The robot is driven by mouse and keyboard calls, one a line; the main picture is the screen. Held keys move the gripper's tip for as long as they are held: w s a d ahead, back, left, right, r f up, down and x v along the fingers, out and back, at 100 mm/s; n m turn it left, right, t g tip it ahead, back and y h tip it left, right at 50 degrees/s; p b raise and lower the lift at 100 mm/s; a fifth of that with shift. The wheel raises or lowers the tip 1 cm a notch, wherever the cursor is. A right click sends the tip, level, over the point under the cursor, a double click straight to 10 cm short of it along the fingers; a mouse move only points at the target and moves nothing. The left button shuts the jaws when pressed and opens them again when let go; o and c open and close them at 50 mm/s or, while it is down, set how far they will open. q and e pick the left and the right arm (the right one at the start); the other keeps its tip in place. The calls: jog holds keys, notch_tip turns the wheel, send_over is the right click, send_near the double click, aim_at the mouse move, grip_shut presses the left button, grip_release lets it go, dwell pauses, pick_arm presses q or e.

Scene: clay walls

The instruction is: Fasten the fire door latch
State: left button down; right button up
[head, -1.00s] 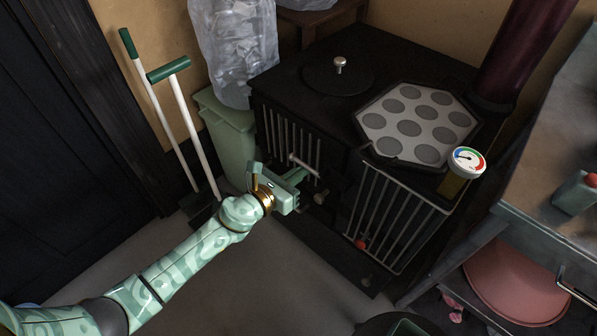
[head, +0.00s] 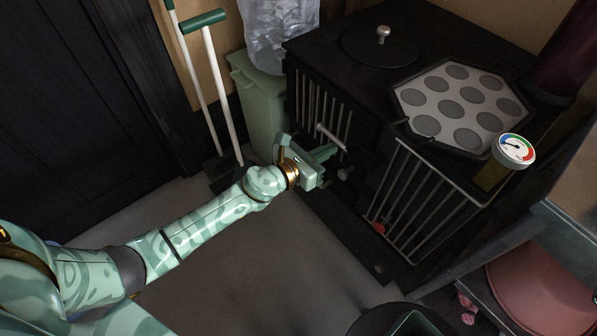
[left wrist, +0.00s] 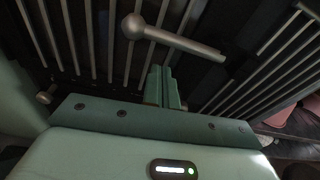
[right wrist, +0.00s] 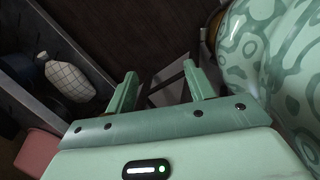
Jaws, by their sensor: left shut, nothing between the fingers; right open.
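The black stove (head: 345,235) has barred fire doors on its front. A grey metal latch lever (head: 330,136) lies across the bars of the left side. In the left wrist view the lever (left wrist: 180,42) slants from a ball end at upper left down to the right. My left gripper (head: 334,151) is shut and empty, its fingertips just below the lever in the head view. In the left wrist view the closed fingers (left wrist: 163,72) point at the bars just below the lever; I cannot tell whether they touch it. My right gripper (right wrist: 160,88) is open and empty, away from the stove.
A dimpled pan (head: 463,105) and a round dial gauge (head: 514,150) sit on the stove top. A green bin (head: 262,115) and long-handled tools (head: 218,95) stand left of the stove. A pink basin (head: 540,285) is at right.

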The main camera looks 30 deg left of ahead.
pick_arm(q)
jog(key=f+v, duration=0.1)
jog(key=v, duration=0.8)
jog(key=shift+s+r, duration=0.2)
jog(key=shift+s, duration=0.2)
pick_arm(e)
jog(key=shift+w+d+r, duration=0.2)
jog(key=shift+w+r, duration=0.1)
jog(key=shift+r, duration=0.2)
jog(key=shift+w+d+r, duration=0.15)
jog(key=shift+w+r, duration=0.1)
jog(key=shift+r, duration=0.25)
jog(key=shift+a, duration=0.1)
